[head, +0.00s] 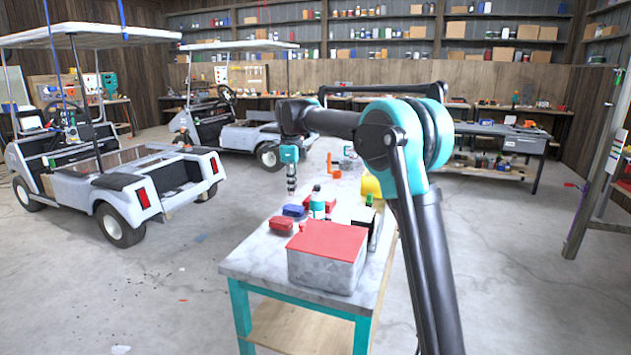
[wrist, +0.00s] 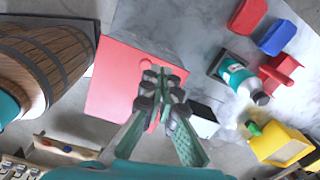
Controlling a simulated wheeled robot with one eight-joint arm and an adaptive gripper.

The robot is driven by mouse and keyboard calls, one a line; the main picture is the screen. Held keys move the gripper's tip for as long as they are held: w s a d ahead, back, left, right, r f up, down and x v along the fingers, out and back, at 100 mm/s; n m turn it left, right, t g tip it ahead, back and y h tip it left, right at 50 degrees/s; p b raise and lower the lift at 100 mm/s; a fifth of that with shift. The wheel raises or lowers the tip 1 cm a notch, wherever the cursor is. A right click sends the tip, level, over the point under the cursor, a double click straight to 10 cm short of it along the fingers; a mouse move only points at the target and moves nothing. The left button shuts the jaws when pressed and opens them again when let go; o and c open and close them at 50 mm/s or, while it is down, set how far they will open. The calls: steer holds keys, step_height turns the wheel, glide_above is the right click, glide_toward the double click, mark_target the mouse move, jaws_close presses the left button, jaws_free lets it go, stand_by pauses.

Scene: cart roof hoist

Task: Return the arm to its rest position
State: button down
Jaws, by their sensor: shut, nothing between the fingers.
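My arm reaches over the marble-topped workbench (head: 250,262) in the head view, bent at the elbow. My gripper (head: 291,190) points down above the bench, behind the grey box with a red lid (head: 327,242). In the wrist view my gripper's fingertips (wrist: 160,88) are together with nothing between them. They appear in front of the red lid (wrist: 108,85), and I see no contact with it.
Red and blue cases (head: 282,224), a teal bottle (head: 318,203) and a yellow item (head: 371,186) crowd the bench. Two white carts (head: 110,185) (head: 240,135) stand left. A brown banded wooden object (wrist: 45,60) shows in the wrist view. Open floor (head: 160,280) lies front left.

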steer(key=s+d+f+n+t, duration=0.1)
steer(key=s+d+f+n, duration=0.15)
steer(key=d, duration=0.35)
steer(key=s+d+f+n, duration=0.2)
steer(key=s+d+n, duration=0.1)
steer(key=d, duration=0.3)
steer(key=n+t, duration=0.1)
steer(key=n, duration=0.4)
glide_toward(358, 252)
steer(key=shift+m, duration=0.25)
steer(key=x, duration=0.5)
steer(key=shift+d+f, duration=0.1)
steer(key=shift+f, duration=0.1)
steer(key=s+d+f+n+t, duration=0.1)
steer(key=s+d+f+n, duration=0.3)
steer(key=s, duration=0.6)
steer(key=s+d+f+n, duration=0.5)
steer(key=s+d+f, duration=0.1)
steer(key=s+f, duration=0.3)
steer(key=shift+s+d+t, duration=0.2)
steer(key=shift+s+t, duration=0.2)
steer(key=shift+s, duration=0.3)
steer(key=shift+f, duration=0.15)
